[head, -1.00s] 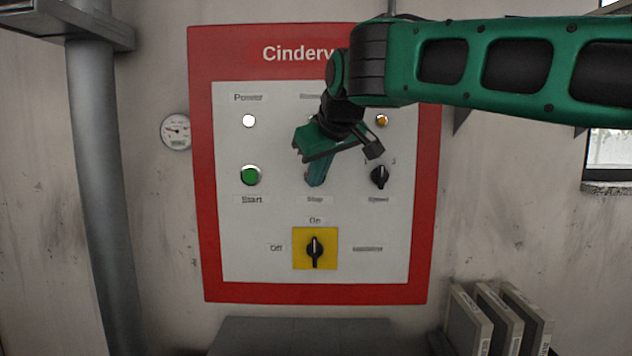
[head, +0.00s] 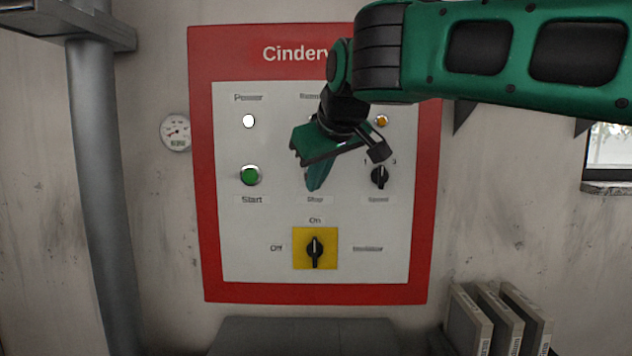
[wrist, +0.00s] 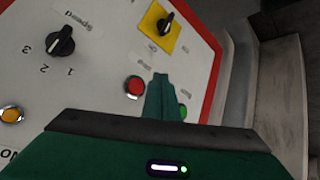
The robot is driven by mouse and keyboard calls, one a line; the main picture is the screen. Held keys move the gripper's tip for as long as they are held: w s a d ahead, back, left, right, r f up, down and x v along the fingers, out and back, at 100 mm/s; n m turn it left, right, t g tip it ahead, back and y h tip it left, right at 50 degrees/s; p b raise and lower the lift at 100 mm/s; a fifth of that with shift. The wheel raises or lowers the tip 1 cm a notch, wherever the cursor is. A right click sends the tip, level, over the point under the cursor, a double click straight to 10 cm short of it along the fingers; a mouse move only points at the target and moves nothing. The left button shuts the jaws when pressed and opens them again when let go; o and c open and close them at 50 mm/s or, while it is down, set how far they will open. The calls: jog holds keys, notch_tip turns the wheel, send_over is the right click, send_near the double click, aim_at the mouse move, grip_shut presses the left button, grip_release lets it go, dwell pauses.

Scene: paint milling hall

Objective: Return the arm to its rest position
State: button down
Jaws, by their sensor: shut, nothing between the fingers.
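My gripper (head: 314,183) is shut and empty, with its fingers together, in front of the middle of a white control panel (head: 270,225) with a red border. In the head view it covers the spot above the Stop label. My green arm comes in from the upper right. In the wrist view, my gripper's closed fingers (wrist: 161,82) point toward the panel, beside the red button (wrist: 134,87) in the picture. A gap to the panel is hard to judge.
The panel has a green Start button (head: 250,175), a black speed knob (head: 380,177), a yellow isolator switch (head: 315,248) with its knob upright, and a white Power lamp (head: 249,121). A pipe (head: 100,180) and gauge (head: 176,132) are left; binders (head: 495,322) stand lower right.

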jog(key=s+d+f+m+g+h, duration=0.1)
jog(key=s+d+f+m, duration=0.15)
jog(key=d+f, duration=0.55)
jog(key=s+d+f+m+g+h, duration=0.2)
jog(key=s+d+f, duration=0.1)
jog(key=d, duration=0.8)
jog(key=s+d+f+m+g+h, duration=0.1)
jog(key=s+d+f+m, duration=0.15)
jog(key=d+f, duration=0.55)
jog(key=s+d+f+m+g, duration=0.1)
jog(key=s+d+f, duration=0.3)
jog(key=s, duration=0.4)
jog(key=s+d+f+m+g+y, duration=0.1)
jog(key=s+d+f+m+g, duration=0.1)
jog(key=s+f, duration=0.4)
jog(key=s+d+f+m+g, duration=0.2)
jog(key=s+d+f, duration=0.3)
jog(key=s, duration=0.7)
jog(key=shift+d+m+y, duration=0.3)
jog(key=shift+d+m, duration=0.5)
jog(key=shift+d, duration=0.05)
jog(key=shift+w+f, duration=0.2)
jog(key=shift+w, duration=0.4)
